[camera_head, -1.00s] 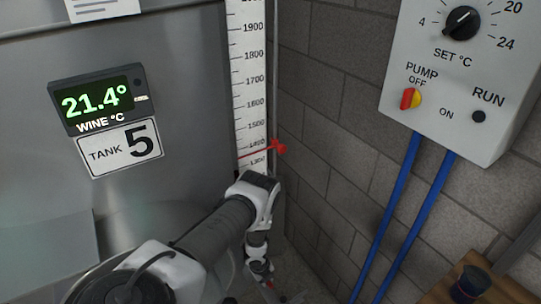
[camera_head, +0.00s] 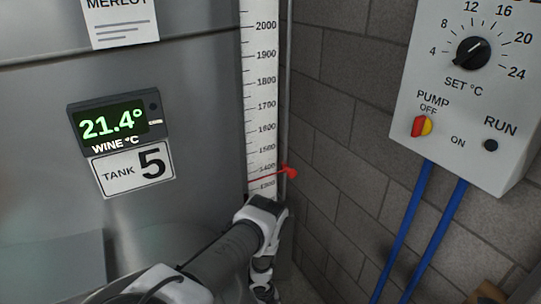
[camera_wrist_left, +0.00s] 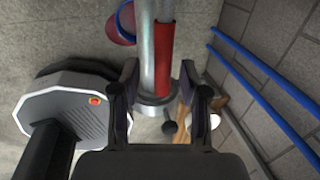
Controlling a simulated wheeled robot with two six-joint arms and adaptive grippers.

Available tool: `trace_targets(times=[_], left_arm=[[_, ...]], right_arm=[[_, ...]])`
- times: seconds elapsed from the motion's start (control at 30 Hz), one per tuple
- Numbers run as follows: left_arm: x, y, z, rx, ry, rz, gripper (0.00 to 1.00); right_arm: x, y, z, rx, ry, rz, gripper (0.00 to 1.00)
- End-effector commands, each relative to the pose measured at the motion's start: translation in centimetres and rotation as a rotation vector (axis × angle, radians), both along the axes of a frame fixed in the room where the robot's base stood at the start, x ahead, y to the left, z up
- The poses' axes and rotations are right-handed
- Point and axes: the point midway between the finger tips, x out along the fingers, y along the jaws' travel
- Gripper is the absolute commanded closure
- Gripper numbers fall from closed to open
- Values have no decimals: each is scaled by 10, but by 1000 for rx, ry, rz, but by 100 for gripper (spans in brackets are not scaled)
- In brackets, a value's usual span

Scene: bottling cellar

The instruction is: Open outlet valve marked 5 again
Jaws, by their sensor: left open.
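The tank carries a white plate reading TANK 5 (camera_head: 133,175). No outlet valve shows in the head view. In the left wrist view a long red bar (camera_wrist_left: 164,55), seemingly the valve's lever, lies beside a bright metal pipe (camera_wrist_left: 147,50). A rounded red part (camera_wrist_left: 122,24) is left of the pipe. My left gripper (camera_wrist_left: 160,75) is open, with its fingers on either side of the pipe and red bar. I cannot tell whether it touches them. In the head view its fingers are not clear at the bottom edge. My right gripper is not in view.
A display reading 21.4° (camera_head: 113,125) is on the tank. A level scale (camera_head: 262,100) with a red pointer (camera_head: 289,172) runs beside it. A control box (camera_head: 465,100) with blue hoses (camera_head: 408,222) is on the block wall at right; the hoses also show in the wrist view (camera_wrist_left: 262,65).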

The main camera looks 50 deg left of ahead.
Motion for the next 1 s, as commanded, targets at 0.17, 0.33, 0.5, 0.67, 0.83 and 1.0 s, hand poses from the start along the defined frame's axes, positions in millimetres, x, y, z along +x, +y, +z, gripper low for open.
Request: trace_targets(times=[0.17, 0.33, 0.5, 0.67, 0.83, 1.0], left_arm=[[-1, 1, 15, -1, -2, 5, 56], [-9, 3, 55, -4, -3, 10, 56], [-18, 4, 94, -5, -1, 9, 56], [-22, 5, 113, -1, -1, 6, 56], [-24, 5, 118, -2, 1, 2, 56], [-24, 5, 117, -1, 1, 1, 56]], right_arm=[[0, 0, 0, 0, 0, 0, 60], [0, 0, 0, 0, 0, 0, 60], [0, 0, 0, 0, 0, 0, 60], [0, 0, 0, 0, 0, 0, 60], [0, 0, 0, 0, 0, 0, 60], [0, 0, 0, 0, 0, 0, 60]])
